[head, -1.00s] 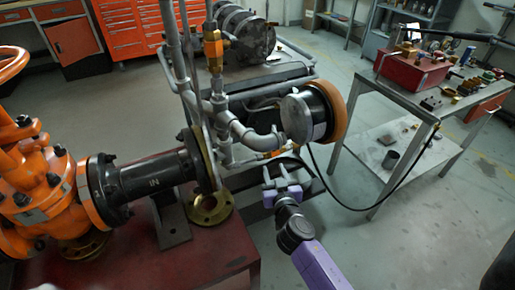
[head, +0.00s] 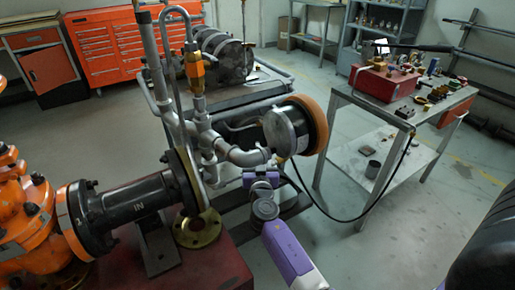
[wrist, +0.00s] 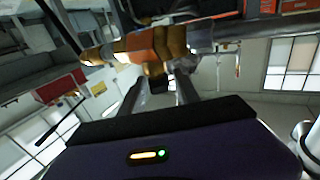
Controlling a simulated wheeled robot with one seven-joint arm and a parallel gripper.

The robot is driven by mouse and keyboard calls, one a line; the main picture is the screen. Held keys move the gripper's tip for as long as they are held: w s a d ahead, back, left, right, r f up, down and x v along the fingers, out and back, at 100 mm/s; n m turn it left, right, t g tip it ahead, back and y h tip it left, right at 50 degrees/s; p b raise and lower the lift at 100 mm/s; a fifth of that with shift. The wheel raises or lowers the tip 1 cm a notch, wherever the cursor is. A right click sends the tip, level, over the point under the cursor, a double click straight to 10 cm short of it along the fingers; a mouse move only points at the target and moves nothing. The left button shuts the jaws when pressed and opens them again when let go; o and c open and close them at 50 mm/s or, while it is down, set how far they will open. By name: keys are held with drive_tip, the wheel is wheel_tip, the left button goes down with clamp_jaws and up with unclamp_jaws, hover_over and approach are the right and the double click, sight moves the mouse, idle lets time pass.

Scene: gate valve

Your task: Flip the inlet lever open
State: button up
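In the wrist view, a brass valve body (wrist: 178,40) with an orange part (wrist: 142,44) lies across the top, in line with a grey pipe. I cannot tell for sure which piece is the inlet lever. My gripper (wrist: 159,88) points at this valve; its two metal fingers stand apart, just below the brass and orange parts. I cannot tell whether they touch it. In the head view, my gripper (head: 262,174) is below the grey pipe elbow and hides that valve. The black inlet pipe (head: 140,207) marked IN joins the orange gate valve (head: 28,215) at left.
A round grey flange with an orange rim (head: 315,122) stands above and right of my gripper. A brass relief valve (head: 196,72) rises on the pipework. A steel table (head: 345,97) with a red box (head: 384,82) stands right, a black hose below it. Floor between is clear.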

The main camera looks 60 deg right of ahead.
drive_tip(key=shift+x, duration=2.2)
drive_tip(key=shift+c, duration=0.2)
clamp_jaws()
